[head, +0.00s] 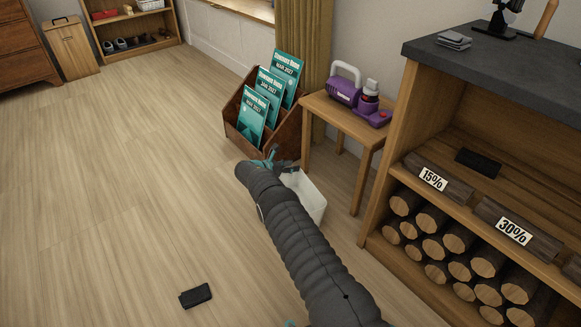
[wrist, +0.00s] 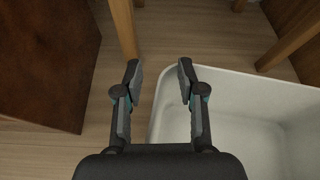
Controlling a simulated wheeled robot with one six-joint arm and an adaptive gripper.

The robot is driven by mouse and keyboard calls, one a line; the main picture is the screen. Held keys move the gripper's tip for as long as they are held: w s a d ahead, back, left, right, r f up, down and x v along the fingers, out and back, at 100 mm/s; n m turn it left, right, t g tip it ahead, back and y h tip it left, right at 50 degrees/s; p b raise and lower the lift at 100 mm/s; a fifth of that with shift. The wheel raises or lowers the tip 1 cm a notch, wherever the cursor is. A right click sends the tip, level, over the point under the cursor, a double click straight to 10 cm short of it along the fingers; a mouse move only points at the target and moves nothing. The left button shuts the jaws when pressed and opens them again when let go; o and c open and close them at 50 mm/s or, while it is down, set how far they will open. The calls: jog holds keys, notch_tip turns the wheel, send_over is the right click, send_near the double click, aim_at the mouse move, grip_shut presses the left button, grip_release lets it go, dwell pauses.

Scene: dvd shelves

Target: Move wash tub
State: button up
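The white wash tub (head: 312,196) stands on the floor beside the small wooden table, partly hidden behind my arm in the head view. In the wrist view the tub (wrist: 250,128) fills the lower right, and I look down into its empty inside. My gripper (wrist: 159,76) is open with nothing held. In the wrist view the tub's left wall and rounded corner lie between the two fingers, the right finger over the tub's inside. I cannot tell how high the fingertips are above the rim. In the head view my gripper (head: 273,160) is small and partly hidden by my arm.
A brown magazine rack (head: 236,125) stands close on the left of the tub. The small table (head: 366,137) carries a purple machine (head: 361,98); its legs are near the tub. A shelf with logs (head: 458,240) is at right. A dark block (head: 196,296) lies on open floor.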

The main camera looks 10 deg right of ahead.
jog(key=shift+r, duration=0.1)
jog(key=v, duration=0.8)
dwell(0.3)
